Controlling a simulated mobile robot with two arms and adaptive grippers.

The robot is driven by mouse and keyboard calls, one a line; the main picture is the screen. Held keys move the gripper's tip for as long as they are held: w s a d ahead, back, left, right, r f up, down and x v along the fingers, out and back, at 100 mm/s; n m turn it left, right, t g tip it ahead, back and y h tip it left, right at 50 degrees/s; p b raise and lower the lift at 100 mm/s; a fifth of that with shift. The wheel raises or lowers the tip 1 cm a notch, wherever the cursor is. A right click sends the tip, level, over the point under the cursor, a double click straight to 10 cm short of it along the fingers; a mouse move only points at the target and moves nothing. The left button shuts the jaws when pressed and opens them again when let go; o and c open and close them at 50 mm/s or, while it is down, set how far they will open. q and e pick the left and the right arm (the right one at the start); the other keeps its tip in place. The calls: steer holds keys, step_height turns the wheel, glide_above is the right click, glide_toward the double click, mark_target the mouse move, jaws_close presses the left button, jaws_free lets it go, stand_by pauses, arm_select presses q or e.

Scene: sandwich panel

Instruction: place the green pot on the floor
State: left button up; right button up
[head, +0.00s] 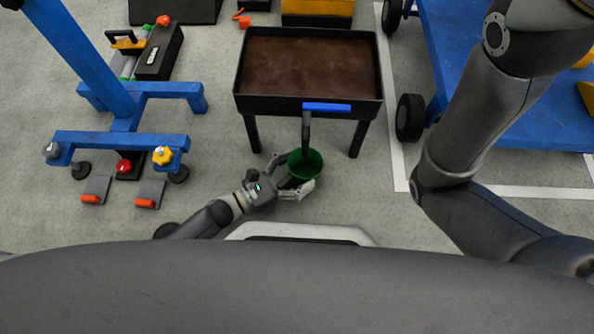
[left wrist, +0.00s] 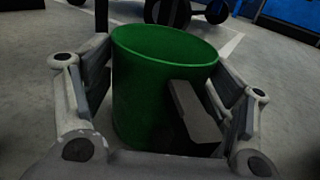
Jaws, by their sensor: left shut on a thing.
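The green pot (head: 306,163) is just in front of the dark table, open side up. In the left wrist view the pot (left wrist: 160,85) stands slightly tilted between both fingers, and its base is hidden. My left gripper (head: 292,180) is shut on the pot from the left and near side; it also shows in the left wrist view (left wrist: 165,110). I cannot tell whether the pot touches the grey floor (head: 365,215). My right arm crosses the right side of the head view, but its gripper is out of the picture.
A dark table (head: 240,95) with a brown top stands behind the pot. A blue bar (head: 326,107) on a dark upright is at its front edge. A blue wheeled platform (head: 530,130) is at right, a blue frame (head: 120,140) at left. Floor is clear right of the pot.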

arm_select(q)
steer(key=o, duration=0.9)
steer(key=shift+f, duration=0.1)
steer(key=o, duration=0.5)
steer(key=shift+c, duration=0.2)
steer(key=shift+s+a, duration=0.25)
steer(key=shift+a, duration=0.05)
steer(key=p+v, duration=0.3)
steer(key=v, duration=0.8)
steer(key=shift+s+a+p, duration=0.1)
steer(key=shift+p, duration=0.3)
